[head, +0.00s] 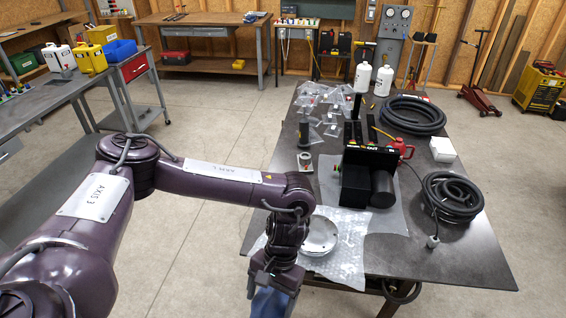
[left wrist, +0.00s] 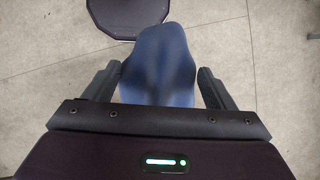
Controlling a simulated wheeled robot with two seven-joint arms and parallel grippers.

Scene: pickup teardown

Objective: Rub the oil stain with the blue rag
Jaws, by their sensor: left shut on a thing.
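My left gripper (left wrist: 160,88) is shut on the blue rag (left wrist: 158,62), which hangs bunched between its two fingers in the left wrist view. In the head view the rag (head: 268,303) shows at the bottom edge, below the gripper, partly cut off by the frame. The gripper and rag are in front of the near left corner of the dark table. Bare concrete floor (left wrist: 230,55) lies under the rag in the left wrist view. I cannot make out an oil stain in either view. My right gripper is not in view.
The dark table (head: 440,258) holds bubble wrap with a round metal part (head: 318,236), a black machine (head: 369,178), coiled hoses (head: 452,193), a red can (head: 399,149) and white bottles (head: 383,80). A grey workbench (head: 40,98) stands left. Open floor (head: 215,120) lies between.

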